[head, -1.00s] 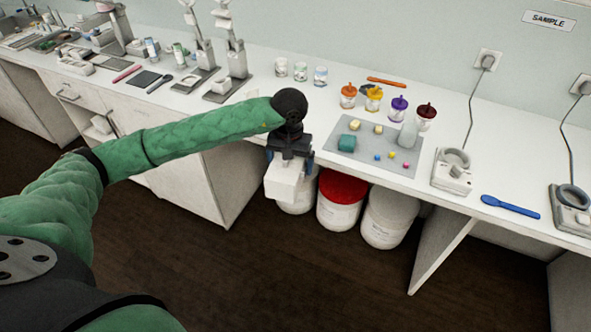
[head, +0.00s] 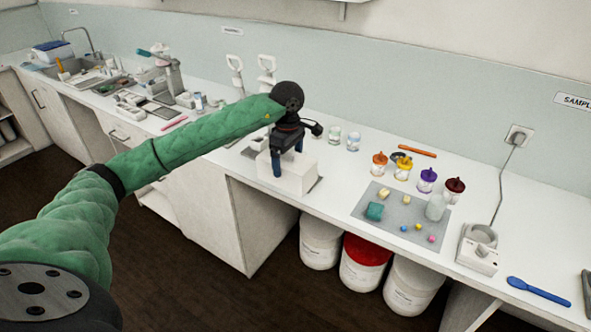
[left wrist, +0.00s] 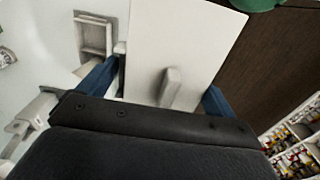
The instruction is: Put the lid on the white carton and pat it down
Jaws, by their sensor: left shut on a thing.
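My left gripper (head: 291,168) points down over the bench's front part, its blue fingers shut on a white box-shaped piece (head: 298,180). In the left wrist view, the fingers (left wrist: 158,92) straddle this piece (left wrist: 185,35), which shows a flat white face with a small raised tab (left wrist: 171,86). I cannot tell whether it is the lid alone or the carton with it, or whether it touches the bench. A white piece with a square recess (left wrist: 95,36) lies beside it in the left wrist view; I cannot identify it. My right gripper is out of view.
A grey mat (head: 399,223) with small blocks lies to the right, near several lidded jars (head: 379,165) and a clear bottle (head: 436,207). Buckets (head: 365,262) stand under the bench. A white device (head: 479,249) and a blue spatula (head: 538,291) are farther right.

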